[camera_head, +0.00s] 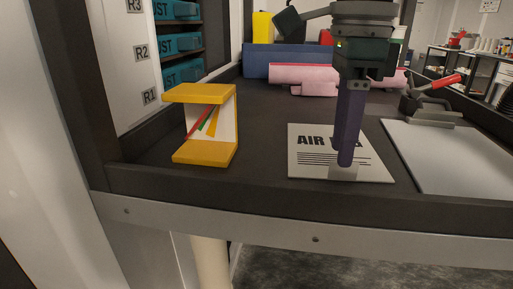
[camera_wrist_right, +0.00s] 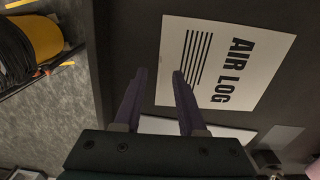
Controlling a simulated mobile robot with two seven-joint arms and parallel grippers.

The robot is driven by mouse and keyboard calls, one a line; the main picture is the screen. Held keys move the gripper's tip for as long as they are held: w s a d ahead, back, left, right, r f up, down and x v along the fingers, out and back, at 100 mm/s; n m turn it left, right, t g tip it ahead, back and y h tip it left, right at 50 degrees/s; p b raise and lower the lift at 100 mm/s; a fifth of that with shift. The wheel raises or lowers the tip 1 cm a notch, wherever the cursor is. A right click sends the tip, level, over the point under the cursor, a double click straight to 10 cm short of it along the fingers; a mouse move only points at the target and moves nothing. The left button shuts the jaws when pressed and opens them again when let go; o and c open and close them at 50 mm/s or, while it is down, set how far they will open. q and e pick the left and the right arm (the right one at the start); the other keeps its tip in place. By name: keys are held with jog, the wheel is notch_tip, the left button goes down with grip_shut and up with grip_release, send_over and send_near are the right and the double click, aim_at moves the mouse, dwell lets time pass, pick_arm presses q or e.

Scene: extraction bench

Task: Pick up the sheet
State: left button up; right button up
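The sheet (camera_head: 308,163) is white with "AIR LOG" in black and several printed lines. It lies flat on the dark bench top near the front edge. It also shows in the right wrist view (camera_wrist_right: 215,98). My right gripper (camera_head: 345,164) points down in front of the sheet's middle in the head view and hides part of its lettering. In the right wrist view its two dark purple fingers (camera_wrist_right: 159,73) are apart with nothing between them. A pale patch shows at the fingertips in the head view; I cannot tell what it is. My left gripper is not in view.
A yellow holder (camera_head: 205,93) with coloured strips stands left of the sheet. A white board (camera_head: 450,160) lies close on the right, with a red-handled tool (camera_head: 436,86) behind it. Pink rolls (camera_head: 300,74) lie at the back. Bare bench separates holder and sheet.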

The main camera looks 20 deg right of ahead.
notch_tip(320, 180, down, 3)
jog(key=shift+s+f+b, duration=0.1)
jog(key=shift+f+b, duration=0.1)
jog(key=shift+b, duration=0.7)
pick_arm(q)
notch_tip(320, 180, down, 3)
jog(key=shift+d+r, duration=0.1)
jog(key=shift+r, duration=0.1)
pick_arm(e)
jog(key=shift+r, duration=0.1)
jog(key=c, duration=0.6)
grip_shut()
